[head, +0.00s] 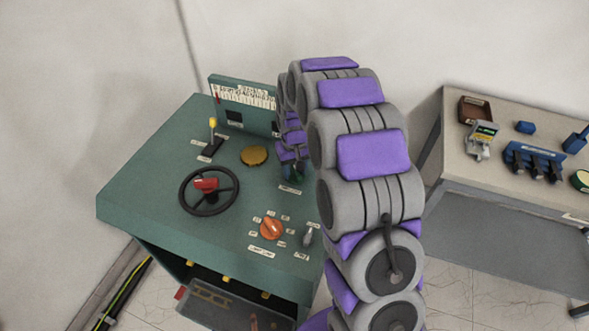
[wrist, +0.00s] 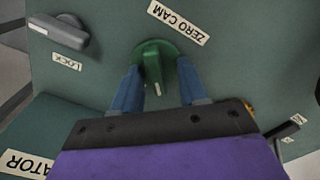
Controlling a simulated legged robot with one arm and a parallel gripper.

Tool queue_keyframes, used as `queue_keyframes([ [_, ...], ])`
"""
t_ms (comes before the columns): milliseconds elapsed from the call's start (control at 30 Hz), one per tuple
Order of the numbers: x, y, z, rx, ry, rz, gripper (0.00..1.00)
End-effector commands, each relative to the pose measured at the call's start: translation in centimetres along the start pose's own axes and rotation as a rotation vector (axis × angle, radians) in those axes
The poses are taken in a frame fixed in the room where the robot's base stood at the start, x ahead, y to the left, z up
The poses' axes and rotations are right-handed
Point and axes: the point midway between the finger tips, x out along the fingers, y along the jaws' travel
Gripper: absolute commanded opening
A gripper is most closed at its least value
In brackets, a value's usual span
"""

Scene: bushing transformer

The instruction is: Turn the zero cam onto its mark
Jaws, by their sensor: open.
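The zero cam (wrist: 153,62) is a green round knob with a raised bar and a short white line at its end. It is mounted on a dark green panel below the "ZERO CAM" label (wrist: 178,22). My gripper (wrist: 160,68) is open, with one blue finger on each side of the cam's raised bar. I cannot tell whether either finger touches it. The matching mark on the panel cannot be made out. In the head view my arm hides most of the cam and gripper.
A grey lock lever (wrist: 60,32) stands at upper left in the wrist view. The green console (head: 150,175) also carries a black handwheel (head: 209,190), an orange knob (head: 272,228), a brass disc (head: 254,155) and a yellow-tipped lever (head: 213,128). A side bench (head: 470,170) holds tools.

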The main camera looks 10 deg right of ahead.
Motion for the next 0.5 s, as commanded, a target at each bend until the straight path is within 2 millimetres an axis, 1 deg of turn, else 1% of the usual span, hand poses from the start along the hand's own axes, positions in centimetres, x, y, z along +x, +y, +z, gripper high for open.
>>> queue_keyframes([
  [233, 0.05, 0.12, 0.02, 0.000, 0.000, -0.001, 0.43],
  [267, 0.04, 0.10, 0.01, 0.000, 0.000, -0.001, 0.41],
  [500, 0.03, 0.01, 0.00, 0.000, 0.000, 0.000, 0.18],
])
